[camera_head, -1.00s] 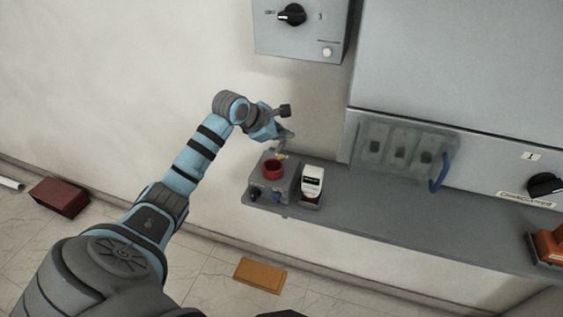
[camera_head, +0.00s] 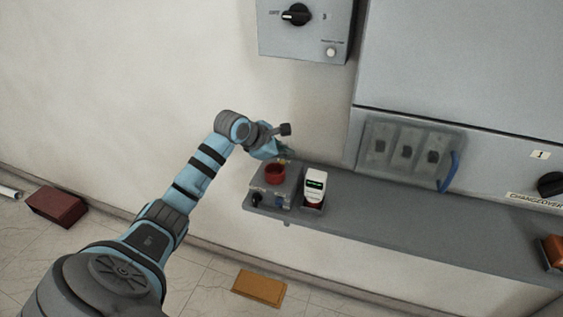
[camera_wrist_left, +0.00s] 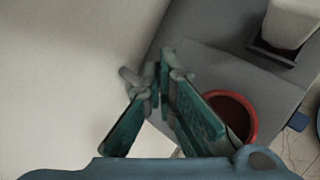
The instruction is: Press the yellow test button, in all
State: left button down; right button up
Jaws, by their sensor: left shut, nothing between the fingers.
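A small grey test box (camera_head: 271,192) stands at the left end of the grey shelf, with a red round ring-like part (camera_head: 275,172) on top and dark and blue knobs on its front. My left gripper (camera_head: 286,156) is at the back of this box, behind the red part, pointing down. In the left wrist view its green fingers (camera_wrist_left: 160,78) are shut and empty, left of the red part (camera_wrist_left: 236,112). The yellow button cannot be made out now; the fingers seem to cover it. I cannot tell whether they touch it. My right gripper is not in view.
A white device with a dark screen (camera_head: 314,186) stands in a holder right of the box. The grey shelf (camera_head: 400,222) runs right under a cabinet with a blue handle (camera_head: 449,171). A switch box (camera_head: 305,35) hangs above. The wall left is bare.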

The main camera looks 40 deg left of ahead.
aim_at(283, 163)
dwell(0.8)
pick_arm(q)
jog(key=shift+f+b, duration=0.35)
jog(key=shift+f, duration=0.1)
jog(key=shift+f+b, duration=0.35)
jog(key=shift+f, duration=0.05)
dwell(0.3)
dwell(0.4)
jog(key=shift+r+p, duration=0.65)
jog(key=shift+r, duration=0.2)
notch_tip(283, 163, up, 5)
jog(key=p, duration=0.4)
jog(key=shift+r, duration=0.1)
